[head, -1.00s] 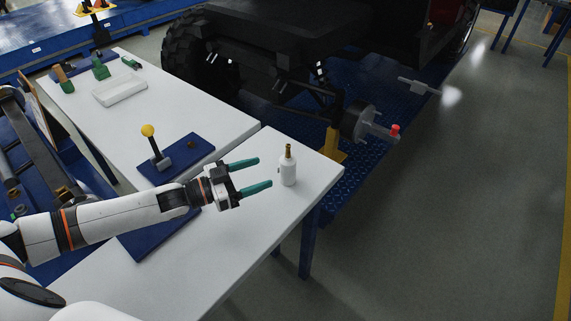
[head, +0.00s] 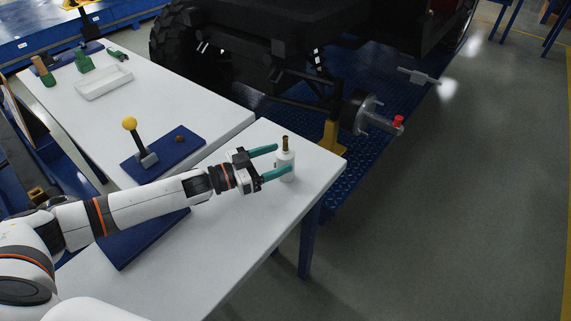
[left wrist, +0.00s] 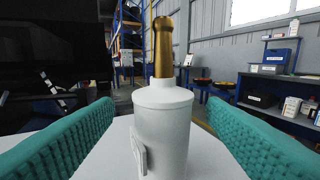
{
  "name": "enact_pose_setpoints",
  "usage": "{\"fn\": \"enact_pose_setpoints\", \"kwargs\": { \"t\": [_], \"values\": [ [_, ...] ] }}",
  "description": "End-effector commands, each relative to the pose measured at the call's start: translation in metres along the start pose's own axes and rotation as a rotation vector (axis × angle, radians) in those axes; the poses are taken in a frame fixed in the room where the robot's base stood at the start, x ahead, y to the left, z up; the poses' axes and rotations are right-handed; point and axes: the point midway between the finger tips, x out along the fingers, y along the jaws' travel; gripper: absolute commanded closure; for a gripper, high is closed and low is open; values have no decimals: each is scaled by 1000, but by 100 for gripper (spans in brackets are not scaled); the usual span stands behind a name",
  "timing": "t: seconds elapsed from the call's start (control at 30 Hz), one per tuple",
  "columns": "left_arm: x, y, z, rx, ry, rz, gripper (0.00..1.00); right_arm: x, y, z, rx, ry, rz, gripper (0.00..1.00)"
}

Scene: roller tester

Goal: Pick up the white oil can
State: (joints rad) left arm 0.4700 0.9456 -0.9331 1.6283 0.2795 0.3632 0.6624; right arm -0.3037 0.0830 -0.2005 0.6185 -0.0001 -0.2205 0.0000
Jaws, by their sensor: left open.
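The white oil can (head: 285,164) with a brass spout stands upright near the right end of the near white table (head: 240,240). My left gripper (head: 277,161) is open, with its green fingers reaching to either side of the can. In the left wrist view the can (left wrist: 162,125) stands centred between the two green fingers (left wrist: 160,140), with a visible gap on each side. My right gripper is not in view.
A blue board with a yellow-knobbed lever (head: 130,125) lies behind my left forearm. A white tray (head: 103,82) and green tools stand on the far table. A vehicle with a wheel hub (head: 361,113) is beyond the table's right edge.

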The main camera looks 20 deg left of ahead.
Motion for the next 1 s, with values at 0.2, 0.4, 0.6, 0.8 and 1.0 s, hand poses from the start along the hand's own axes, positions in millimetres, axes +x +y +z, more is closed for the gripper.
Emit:
{"fn": "enact_pose_setpoints", "kwargs": {
  "t": [0.2, 0.4, 0.6, 0.8, 1.0],
  "values": [
    [32, -2, 2, 0, -3, -1, 34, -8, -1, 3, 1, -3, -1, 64],
    [50, -2, 0, 1, -1, 0, 34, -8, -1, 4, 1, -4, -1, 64],
    [50, -2, -1, 1, 0, 0, 34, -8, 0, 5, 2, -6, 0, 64],
    [50, -2, 0, 0, 0, 0, 63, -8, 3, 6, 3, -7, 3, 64],
    [50, -2, 0, 1, -2, 0, 91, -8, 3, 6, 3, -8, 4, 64]
  ]
}}
